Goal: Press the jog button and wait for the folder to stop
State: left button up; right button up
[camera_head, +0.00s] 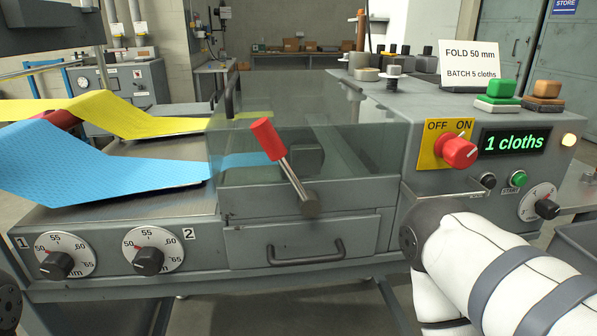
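The folder is a grey machine (300,205) with a clear cover over its middle. On its right-hand panel, a black button (488,181) sits left of a green START button (518,179); the black button's label is not readable, so I cannot tell whether it is the jog button. The display (512,140) reads "1 cloths". A red knob (459,152) sits on a yellow OFF/ON plate. My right arm crosses the lower right, in front of the panel's lower part; its gripper is not in view. My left gripper is not in view.
Blue cloth (100,160) and yellow cloth (110,113) run into the folder from the left. A red-handled lever (285,166) stands in front of the clear cover. A drawer (300,244) is shut below.

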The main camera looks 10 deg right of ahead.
aim_at(490, 182)
jog(key=k+l+z, duration=0.1)
jog(key=z, duration=0.3)
jog(key=k+l+z, duration=0.1)
jog(key=z, duration=0.3)
jog(key=l+z, duration=0.15)
jog(key=z, duration=0.25)
jog(key=k+l, duration=0.05)
